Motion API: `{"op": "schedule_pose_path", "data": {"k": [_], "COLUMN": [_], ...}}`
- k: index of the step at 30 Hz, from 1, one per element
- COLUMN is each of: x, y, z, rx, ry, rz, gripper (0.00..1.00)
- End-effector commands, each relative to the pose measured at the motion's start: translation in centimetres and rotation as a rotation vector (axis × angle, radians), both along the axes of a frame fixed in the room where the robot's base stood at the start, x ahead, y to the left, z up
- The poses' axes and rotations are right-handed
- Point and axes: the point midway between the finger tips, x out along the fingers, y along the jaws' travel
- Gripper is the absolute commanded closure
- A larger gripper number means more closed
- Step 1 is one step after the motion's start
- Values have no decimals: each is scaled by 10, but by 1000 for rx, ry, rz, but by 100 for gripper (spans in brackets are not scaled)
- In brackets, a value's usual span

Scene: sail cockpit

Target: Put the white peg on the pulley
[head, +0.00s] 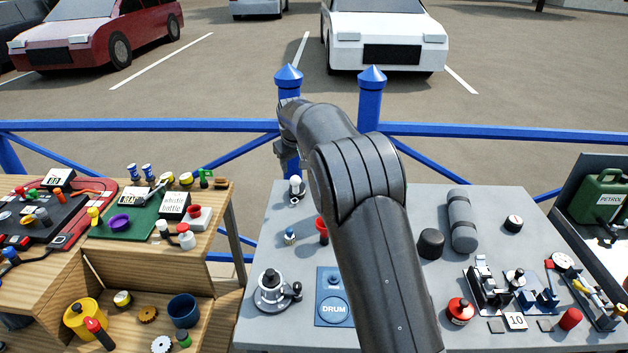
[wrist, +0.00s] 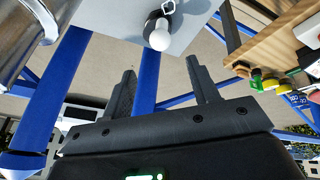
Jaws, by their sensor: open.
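A small piece with a white rounded top (head: 295,181) and a darker base stands near the far left corner of the grey table (head: 262,225). In the wrist view its white round knob (wrist: 159,39) lies just beyond my fingertips, with a metal ring and a dark base behind it. I cannot tell whether this is the white peg, the pulley or both together. My gripper (wrist: 160,66) is open, with nothing between its fingers. In the head view my arm hides part of the table, and the fingers cannot be made out.
A red-topped piece (head: 321,229) and a small blue-and-white piece (head: 290,236) stand nearby. A grey winch (head: 271,292) and a blue DRUM panel (head: 334,308) lie closer. A wooden bench (head: 222,205) with several small parts is at left. A blue railing (head: 450,130) runs behind the table.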

Motion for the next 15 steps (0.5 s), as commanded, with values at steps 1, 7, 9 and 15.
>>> {"op": "schedule_pose_path", "data": {"k": [1,7,9,15], "x": [-1,-4,-11,-53], "y": [0,-6,-16,-63], "z": [1,7,18,64], "rx": [0,4,12,56], "ry": [0,1,0,3], "rz": [0,-8,-24,-101], "gripper": [45,45,45,45]}}
